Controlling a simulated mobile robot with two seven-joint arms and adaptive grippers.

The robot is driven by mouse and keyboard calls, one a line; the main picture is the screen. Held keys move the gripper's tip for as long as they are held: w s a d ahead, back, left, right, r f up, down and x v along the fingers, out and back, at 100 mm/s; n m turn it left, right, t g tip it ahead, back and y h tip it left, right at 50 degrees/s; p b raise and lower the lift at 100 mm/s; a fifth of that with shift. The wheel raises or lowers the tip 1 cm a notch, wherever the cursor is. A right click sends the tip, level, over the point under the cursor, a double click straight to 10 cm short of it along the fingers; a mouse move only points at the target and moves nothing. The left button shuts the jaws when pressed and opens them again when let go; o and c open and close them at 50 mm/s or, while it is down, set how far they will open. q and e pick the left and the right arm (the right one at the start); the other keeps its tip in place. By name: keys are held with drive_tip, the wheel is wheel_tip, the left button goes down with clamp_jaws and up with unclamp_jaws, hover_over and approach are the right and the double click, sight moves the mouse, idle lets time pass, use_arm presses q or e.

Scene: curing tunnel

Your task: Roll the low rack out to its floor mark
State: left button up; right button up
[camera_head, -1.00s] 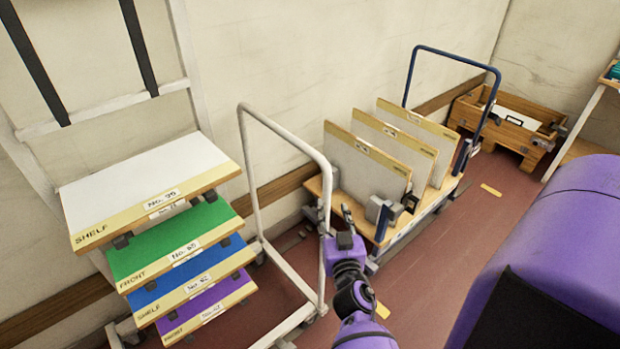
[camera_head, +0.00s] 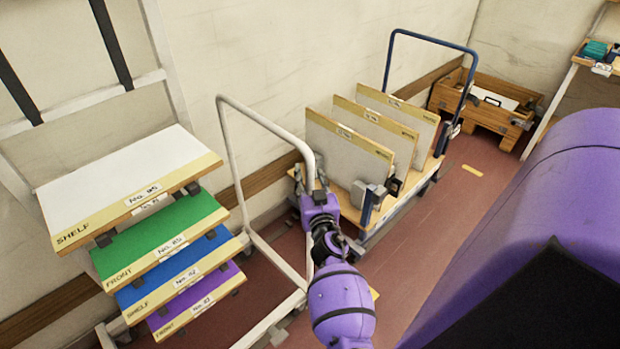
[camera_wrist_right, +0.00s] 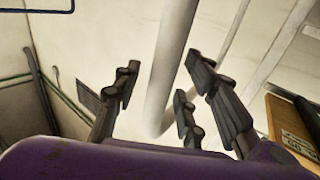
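A white tubular hoop handle (camera_head: 226,150) rises from a low white floor frame beside the stacked white, green (camera_head: 165,238), blue and purple shelf boards. This looks like the low rack, though I cannot tell how the boards join it. My right gripper (camera_head: 309,178) is at the hoop's right upright. In the right wrist view the white tube (camera_wrist_right: 172,65) passes between my right gripper's spread fingers (camera_wrist_right: 165,90), with gaps visible on both sides. My left gripper is not in view. Yellow floor strips show, one near the back (camera_head: 472,170); I cannot tell which is the rack's mark.
A wooden cart (camera_head: 408,208) with a blue hoop handle (camera_head: 432,40) holds three upright boards just right of my gripper. A wooden crate (camera_head: 480,123) stands in the back corner. A cream wall runs behind. Red floor is open right of the cart.

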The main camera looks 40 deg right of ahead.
clamp_jaws()
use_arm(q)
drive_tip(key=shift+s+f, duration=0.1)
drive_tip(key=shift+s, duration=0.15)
